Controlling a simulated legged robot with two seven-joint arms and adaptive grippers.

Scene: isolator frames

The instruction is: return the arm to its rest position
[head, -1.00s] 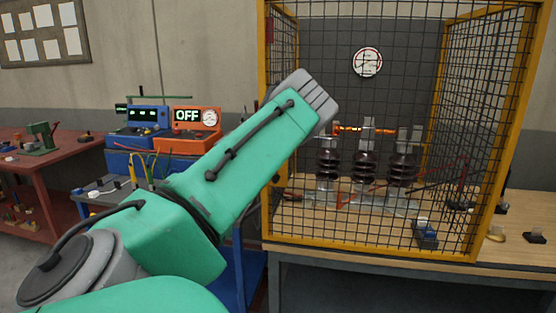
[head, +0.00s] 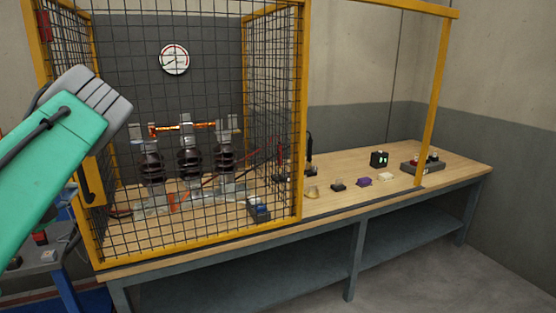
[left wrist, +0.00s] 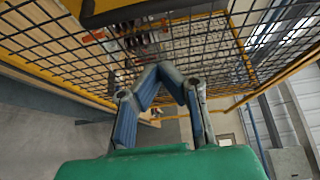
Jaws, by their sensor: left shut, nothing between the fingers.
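My left arm, green with a grey gripper (head: 104,98), comes in from the left in the head view. The gripper is in front of the left part of the yellow-framed mesh cage (head: 200,246), pointing up and right. In the left wrist view its fingers (left wrist: 160,70) are closed together with nothing between them. The cage mesh is beyond them there; the exact gap cannot be told. My right gripper is not in view.
Insulators (head: 190,162) with an orange bar stand inside the cage on the wooden bench (head: 330,221). Several small items, including a purple block (head: 363,182) and a black box (head: 379,159), lie on the bench to the right. A yellow post (head: 433,105) rises there. Floor at the lower right is clear.

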